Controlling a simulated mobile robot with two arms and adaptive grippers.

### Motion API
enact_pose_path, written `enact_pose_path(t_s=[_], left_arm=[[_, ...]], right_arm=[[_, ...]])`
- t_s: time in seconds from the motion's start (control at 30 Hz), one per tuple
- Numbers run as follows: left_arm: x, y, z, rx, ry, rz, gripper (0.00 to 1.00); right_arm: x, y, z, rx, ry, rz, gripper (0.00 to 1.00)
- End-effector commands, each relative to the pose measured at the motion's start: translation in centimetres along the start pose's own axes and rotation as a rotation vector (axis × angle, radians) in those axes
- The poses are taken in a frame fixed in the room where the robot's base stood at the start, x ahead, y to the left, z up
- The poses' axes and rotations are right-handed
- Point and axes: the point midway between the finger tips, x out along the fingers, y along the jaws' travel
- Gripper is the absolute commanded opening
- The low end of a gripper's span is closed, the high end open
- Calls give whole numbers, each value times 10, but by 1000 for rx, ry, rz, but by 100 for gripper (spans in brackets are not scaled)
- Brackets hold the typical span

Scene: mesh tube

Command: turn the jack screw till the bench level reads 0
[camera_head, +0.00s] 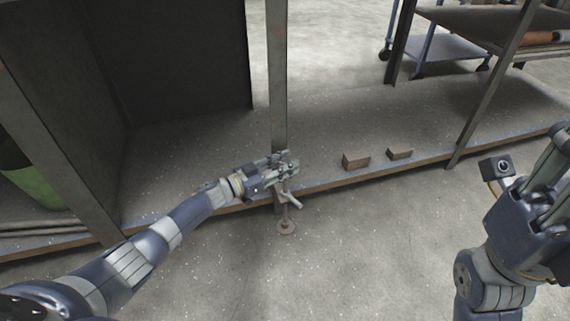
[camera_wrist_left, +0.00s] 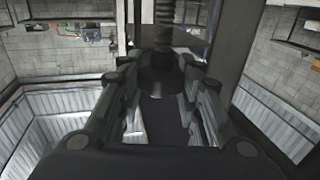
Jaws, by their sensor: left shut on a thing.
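The jack screw (camera_head: 286,211) stands under the front edge of the bench's low shelf, beside a grey upright post. Its round foot (camera_head: 287,228) is on the floor, and a pale handle sticks out to its right. My left gripper (camera_head: 285,164) is at the shelf edge just above the handle, shut on the jack screw. In the left wrist view, the threaded shaft (camera_wrist_left: 163,38) runs down to a dark round part between my left fingers (camera_wrist_left: 160,98). My right gripper (camera_head: 550,185) is at the right edge, away from the bench; its jaw opening is unclear. I cannot make out the bench level.
Two small brown blocks (camera_head: 356,160) (camera_head: 400,153) lie on the shelf right of the post. A dark panel (camera_head: 185,60) stands at the back left, and a green cylinder (camera_head: 35,185) is at the far left. A wheeled cart (camera_head: 440,52) is behind. The floor in front is clear.

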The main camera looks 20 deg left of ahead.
Motion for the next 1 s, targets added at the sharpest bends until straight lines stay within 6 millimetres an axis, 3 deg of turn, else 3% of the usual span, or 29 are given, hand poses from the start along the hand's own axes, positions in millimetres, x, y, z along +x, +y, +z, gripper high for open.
enact_pose_path(t_s=[0.07,0.1,0.17,0.57,0.77,1.0], left_arm=[[0,-2,-1,1,0,-4,9],[0,-1,-1,1,0,-4,42],[0,-1,-1,1,0,-4,54],[-4,-1,1,0,-1,-2,54],[-31,0,1,1,-4,-1,54],[-84,-1,2,1,-5,-3,54]], right_arm=[[0,0,0,0,1,1,33],[0,0,0,0,1,1,33],[0,0,0,0,2,1,33],[-1,1,0,-1,-1,7,33],[-1,1,0,0,-1,5,33],[-1,1,0,0,-1,3,33]])
